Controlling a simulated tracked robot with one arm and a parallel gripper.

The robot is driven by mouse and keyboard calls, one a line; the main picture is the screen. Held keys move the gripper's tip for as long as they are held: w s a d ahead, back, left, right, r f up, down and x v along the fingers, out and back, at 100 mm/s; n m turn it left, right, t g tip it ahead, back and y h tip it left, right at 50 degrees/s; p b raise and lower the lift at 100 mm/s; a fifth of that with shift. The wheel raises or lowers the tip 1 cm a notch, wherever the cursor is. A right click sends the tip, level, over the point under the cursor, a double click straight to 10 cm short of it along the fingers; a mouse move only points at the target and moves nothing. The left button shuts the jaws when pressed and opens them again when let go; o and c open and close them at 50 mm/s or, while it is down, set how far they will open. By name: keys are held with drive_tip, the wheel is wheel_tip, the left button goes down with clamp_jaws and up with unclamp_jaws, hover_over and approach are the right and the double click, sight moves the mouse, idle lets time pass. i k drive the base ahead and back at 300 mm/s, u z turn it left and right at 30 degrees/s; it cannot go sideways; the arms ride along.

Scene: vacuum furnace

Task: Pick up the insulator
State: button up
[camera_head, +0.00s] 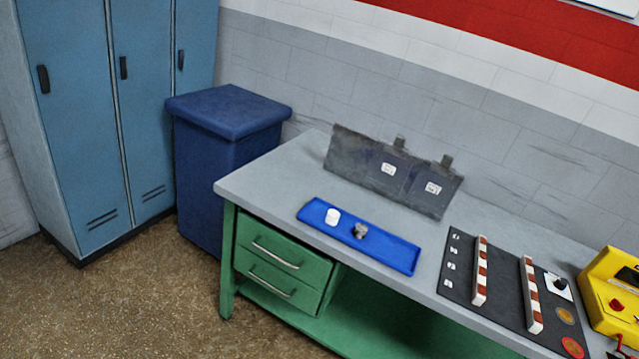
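A small white cylinder (333,216), which looks like the insulator, stands on the left part of a blue tray (395,252). The tray lies on the grey top of a green workbench (262,183). A small grey metallic part (360,231) sits on the tray just right of the white cylinder, apart from it. My gripper does not show in this view, so its state is hidden.
A dark panel (345,155) with labels stands behind the tray. A black mat (458,268) with striped bars lies to the right, with a yellow device (612,290) beyond. A blue bin (228,135) and blue lockers (65,100) stand left. The floor (130,300) in front is clear.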

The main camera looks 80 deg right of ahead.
sight(333, 216)
drive_tip(key=z, duration=0.5)
drive_tip(key=i, duration=1.05)
drive_tip(key=z, duration=1)
drive_tip(key=i, duration=0.25)
drive_tip(key=z, duration=0.05)
drive_tip(key=k, duration=0.7)
drive_tip(key=z, duration=0.25)
drive_tip(key=i, duration=0.75)
drive_tip(key=u, duration=0.15)
